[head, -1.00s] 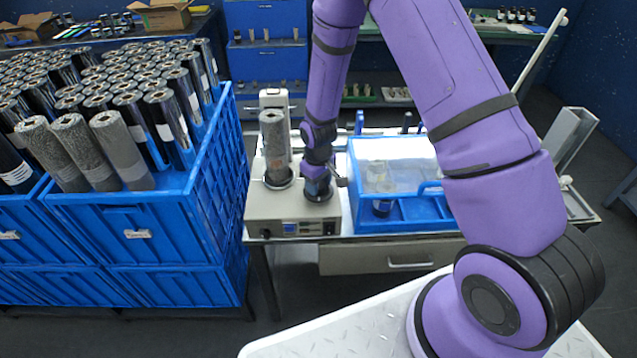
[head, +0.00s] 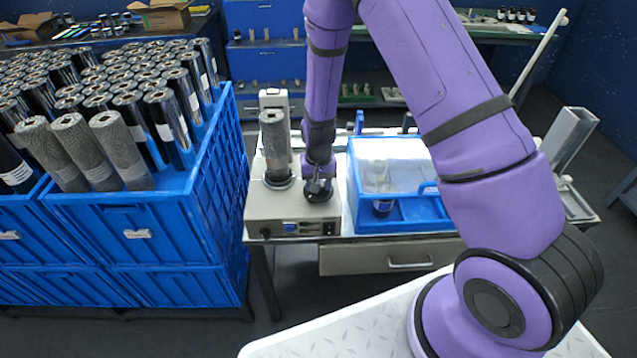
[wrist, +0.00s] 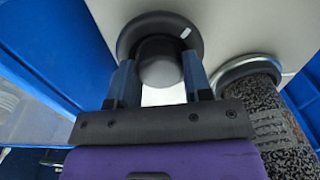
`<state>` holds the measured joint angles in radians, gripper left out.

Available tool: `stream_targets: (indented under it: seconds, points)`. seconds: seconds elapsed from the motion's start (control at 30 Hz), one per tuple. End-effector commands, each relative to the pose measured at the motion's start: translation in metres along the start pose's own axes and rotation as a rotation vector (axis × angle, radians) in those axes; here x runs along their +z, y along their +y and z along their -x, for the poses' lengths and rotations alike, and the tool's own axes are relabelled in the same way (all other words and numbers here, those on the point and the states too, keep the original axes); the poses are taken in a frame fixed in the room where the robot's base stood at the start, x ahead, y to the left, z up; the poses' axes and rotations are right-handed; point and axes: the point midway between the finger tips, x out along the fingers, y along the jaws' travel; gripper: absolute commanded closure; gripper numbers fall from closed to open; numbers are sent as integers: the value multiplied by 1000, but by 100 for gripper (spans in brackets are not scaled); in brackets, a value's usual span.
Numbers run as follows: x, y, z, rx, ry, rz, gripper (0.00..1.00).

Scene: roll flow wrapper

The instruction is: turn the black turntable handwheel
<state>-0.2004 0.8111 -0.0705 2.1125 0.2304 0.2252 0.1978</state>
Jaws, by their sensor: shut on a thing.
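The black turntable handwheel (wrist: 128,40) is a round dark disc with a raised hub and a small white mark near its rim. My gripper (wrist: 160,78) has one blue-grey finger on each side of the hub and is shut on it. In the head view the handwheel (head: 319,195) sits on top of the beige wrapper machine (head: 285,212), at its right side. My gripper (head: 318,178) reaches down over it there. The finger contact is partly hidden in the head view.
A grey speckled roll (head: 274,140) stands upright on the machine just left of the handwheel; it also shows in the wrist view (wrist: 270,115). A blue tray with a clear cover (head: 400,217) is close on the right. Blue crates (head: 205,190) of rolls stand left.

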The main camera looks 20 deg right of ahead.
Motion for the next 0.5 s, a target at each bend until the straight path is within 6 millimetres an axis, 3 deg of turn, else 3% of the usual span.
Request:
stream_targets:
  seconds: [0.5]
  points:
    - [0, 0, 0, 0, 0, -131, 78]
